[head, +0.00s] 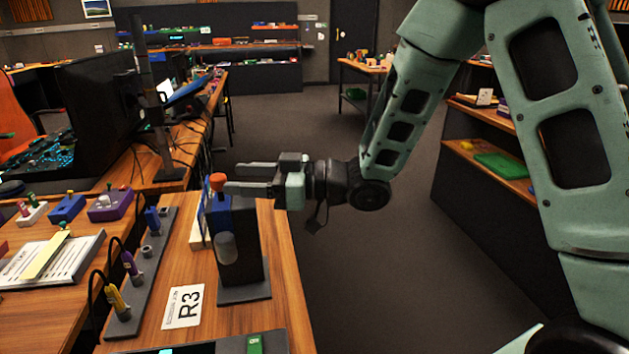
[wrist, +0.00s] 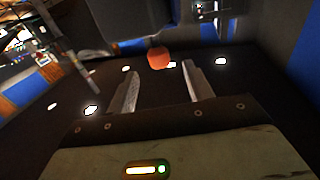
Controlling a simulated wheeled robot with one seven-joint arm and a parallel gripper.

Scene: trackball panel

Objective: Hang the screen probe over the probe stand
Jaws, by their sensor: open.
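My gripper (head: 237,177) points left above the right end of the desk, fingers apart. An orange knob (head: 217,181) tops a dark upright block (head: 238,245) with a blue part and a grey oval on its face. In the wrist view the orange knob (wrist: 158,58) lies between my open fingertips (wrist: 162,72), slightly beyond them; I see no grip on it. Left of the block, a grey strip (head: 145,280) holds a yellow piece (head: 117,301), a purple piece (head: 130,264) and a blue piece (head: 152,219), some with black cables. I cannot tell which items are the screen probe and its stand.
A clipboard-like sheet (head: 48,262) and small coloured boxes (head: 110,206) are at left. A monitor (head: 100,105) stands behind. The floor (head: 370,270) right of the desk is clear; a shelf (head: 490,165) stands farther right.

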